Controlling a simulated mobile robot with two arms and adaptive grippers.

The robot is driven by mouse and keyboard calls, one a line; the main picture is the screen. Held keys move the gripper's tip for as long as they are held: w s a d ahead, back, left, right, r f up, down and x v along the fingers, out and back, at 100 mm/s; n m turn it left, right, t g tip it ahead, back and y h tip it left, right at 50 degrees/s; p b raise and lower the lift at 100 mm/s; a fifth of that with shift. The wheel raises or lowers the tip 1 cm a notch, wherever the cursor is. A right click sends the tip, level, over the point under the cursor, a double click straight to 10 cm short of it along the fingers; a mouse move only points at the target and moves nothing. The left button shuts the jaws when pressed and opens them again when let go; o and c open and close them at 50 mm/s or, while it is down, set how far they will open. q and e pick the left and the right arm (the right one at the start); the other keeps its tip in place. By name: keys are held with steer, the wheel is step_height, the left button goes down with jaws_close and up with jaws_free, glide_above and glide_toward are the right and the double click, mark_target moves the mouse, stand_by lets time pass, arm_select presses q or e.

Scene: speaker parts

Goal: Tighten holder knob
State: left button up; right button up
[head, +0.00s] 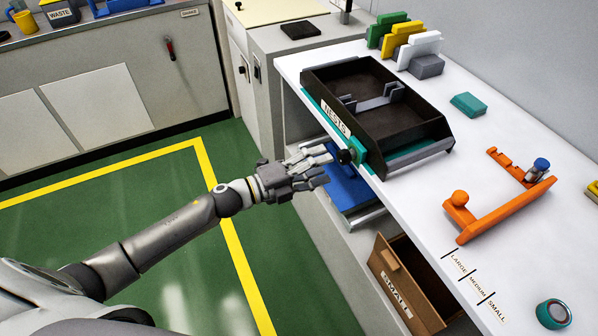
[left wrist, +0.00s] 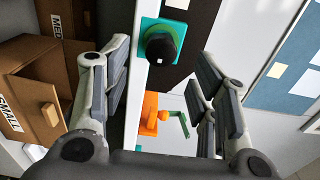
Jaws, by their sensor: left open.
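The holder knob is a black round knob (head: 345,157) on a teal block (head: 358,150) at the front edge of the white table, beside the dark tray labelled NESTS (head: 345,95). It also shows in the left wrist view (left wrist: 160,46), at the top centre, between the two sets of fingers. My left gripper (head: 326,166) is open and empty, its fingers pointing at the knob with a small gap in the head view. The exact distance to the knob is hard to tell. My right gripper is not in view.
An orange clamp-like holder (head: 505,215) lies on the table (head: 405,190) to the right. A teal block (head: 467,104) and coloured pieces (head: 402,40) sit farther back.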

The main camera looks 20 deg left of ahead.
arm_select(q)
steer(key=v, duration=0.6)
stand_by(1.0)
steer(key=a+f+n+y+p, duration=0.1)
steer(key=a+f+n+y, duration=0.35)
steer(key=f, duration=0.45)
steer(key=a+f+n+y+p, duration=0.1)
steer(key=a+f+n+y, duration=0.25)
steer(key=f+n, duration=0.4)
steer(key=s+a+f+n+g+y, duration=0.1)
steer(key=s+a+f+n+y, duration=0.15)
steer(key=s+f, duration=0.4)
steer(key=s+a+f+n+g+y, duration=0.1)
steer(key=s+a+f+n+g, duration=0.15)
steer(key=f, duration=0.75)
steer(key=s+d+f+n+g, duration=0.2)
steer(key=s+f, duration=0.3)
steer(key=s, duration=0.6)
steer(key=s+d+f+n+g+y+p, duration=0.1)
steer(key=s+f, duration=0.4)
steer(key=s, duration=0.6)
steer(key=s+d+f+n+g+p, duration=0.1)
steer(key=s+d+f+n+g, duration=0.3)
steer(key=s, duration=0.8)
step_height(320, 180, down, 2)
steer(key=shift+f+n+g, duration=0.1)
steer(key=shift+n+g, duration=0.2)
steer(key=shift+g, duration=0.35)
